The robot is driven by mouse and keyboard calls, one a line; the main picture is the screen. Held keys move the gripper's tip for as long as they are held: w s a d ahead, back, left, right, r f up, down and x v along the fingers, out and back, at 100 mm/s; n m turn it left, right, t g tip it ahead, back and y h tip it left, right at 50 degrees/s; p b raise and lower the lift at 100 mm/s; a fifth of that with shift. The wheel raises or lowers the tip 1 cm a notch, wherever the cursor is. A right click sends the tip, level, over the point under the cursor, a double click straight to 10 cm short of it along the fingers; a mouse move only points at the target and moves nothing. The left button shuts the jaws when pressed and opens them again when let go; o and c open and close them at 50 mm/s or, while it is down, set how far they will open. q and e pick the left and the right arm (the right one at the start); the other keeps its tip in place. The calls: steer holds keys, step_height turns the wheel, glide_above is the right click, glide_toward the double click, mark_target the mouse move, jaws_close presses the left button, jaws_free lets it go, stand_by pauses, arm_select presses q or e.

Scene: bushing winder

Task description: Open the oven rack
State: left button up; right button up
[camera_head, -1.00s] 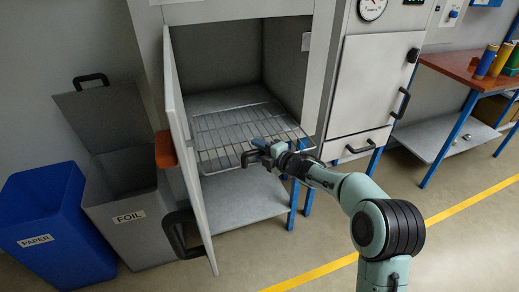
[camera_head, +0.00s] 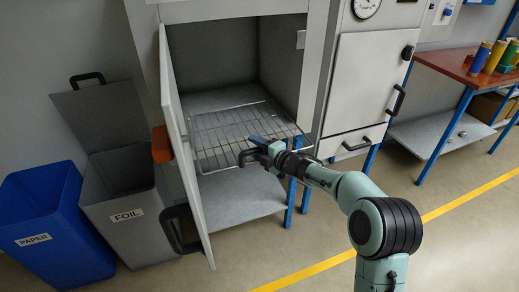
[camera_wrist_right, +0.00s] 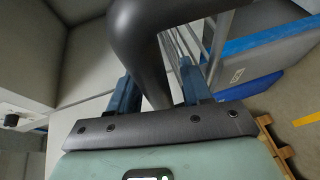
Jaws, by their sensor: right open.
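My right gripper (camera_head: 254,147) is at the rack's front edge, beside a dark curved handle (camera_head: 246,158). In the right wrist view, the blue fingers of my right gripper (camera_wrist_right: 158,78) are open on either side of a thick dark grey handle (camera_wrist_right: 150,30). I cannot tell whether they touch it. Rack rods (camera_wrist_right: 190,45) show behind it. My left gripper is not in view.
The oven door (camera_head: 186,150) stands open at the left, with its dark handle (camera_head: 180,230) low on it. Beyond are a grey FOIL bin (camera_head: 125,190) and a blue PAPER bin (camera_head: 60,225). A closed white cabinet (camera_head: 360,85) stands right. The floor in front is clear.

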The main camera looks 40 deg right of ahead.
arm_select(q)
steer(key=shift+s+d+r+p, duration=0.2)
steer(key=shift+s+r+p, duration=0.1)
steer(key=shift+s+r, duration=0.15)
arm_select(e)
steer(key=s+d+r, duration=0.1)
steer(key=s+r, duration=0.1)
steer(key=s, duration=1.1)
steer(key=shift+r, duration=0.2)
steer(key=shift+d, duration=0.1)
